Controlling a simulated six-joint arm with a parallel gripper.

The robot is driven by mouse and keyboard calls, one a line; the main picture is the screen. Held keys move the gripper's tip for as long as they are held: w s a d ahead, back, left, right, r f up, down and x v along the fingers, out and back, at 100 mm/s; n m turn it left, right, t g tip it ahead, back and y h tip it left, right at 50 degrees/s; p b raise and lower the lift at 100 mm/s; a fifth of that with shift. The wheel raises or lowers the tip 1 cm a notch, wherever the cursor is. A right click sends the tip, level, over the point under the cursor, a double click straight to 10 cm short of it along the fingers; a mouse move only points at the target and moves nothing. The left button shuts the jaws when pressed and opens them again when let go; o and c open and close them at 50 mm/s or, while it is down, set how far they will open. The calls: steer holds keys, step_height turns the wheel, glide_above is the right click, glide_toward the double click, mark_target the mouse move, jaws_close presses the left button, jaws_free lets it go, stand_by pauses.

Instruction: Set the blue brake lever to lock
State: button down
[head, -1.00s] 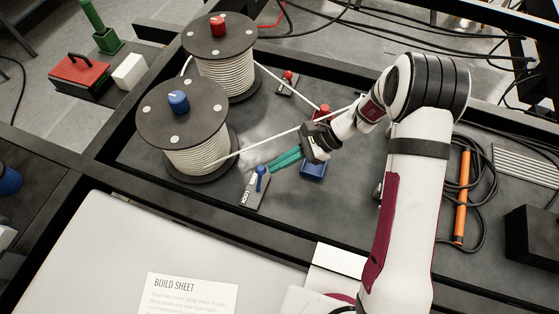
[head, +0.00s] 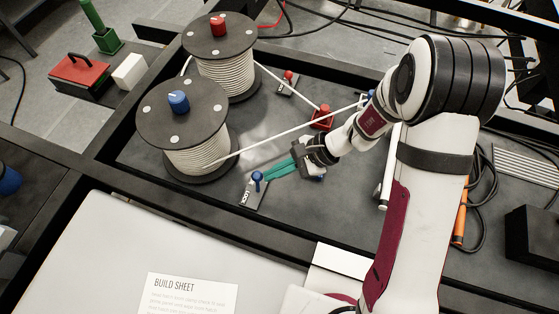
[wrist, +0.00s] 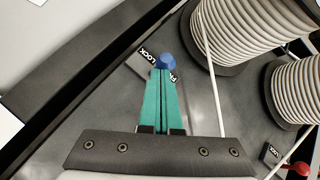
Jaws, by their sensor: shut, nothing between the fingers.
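The blue brake lever (head: 257,177) stands on a small grey plate (head: 250,201) in front of the near cable drum. The word LOCK is on the plate's near end in the head view. In the wrist view the lever's blue knob (wrist: 166,61) shows between the LOCK label and a partly hidden label starting with F. My gripper (head: 269,175) has teal fingers, shut together and empty. Their tips are at the lever's knob and seem to touch it; in the wrist view the fingertips (wrist: 162,72) cover its lower part. The lever leans toward the LOCK end; whether it is at its stop I cannot tell.
A blue-knobbed drum (head: 178,101) and a red-knobbed drum (head: 218,28) stand behind. A white cable (head: 290,133) runs from the near drum above my gripper. A red lever (head: 287,76) and red block (head: 322,117) lie farther back. A dark frame rail borders the deck.

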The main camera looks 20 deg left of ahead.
steer(key=s, duration=0.3)
steer(key=shift+s, duration=0.2)
steer(key=shift+r, duration=0.2)
steer(key=shift+r, duration=0.65)
steer(key=s+d+v, duration=0.1)
steer(key=s+v, duration=0.1)
steer(key=v, duration=1.1)
steer(key=shift+f, duration=0.3)
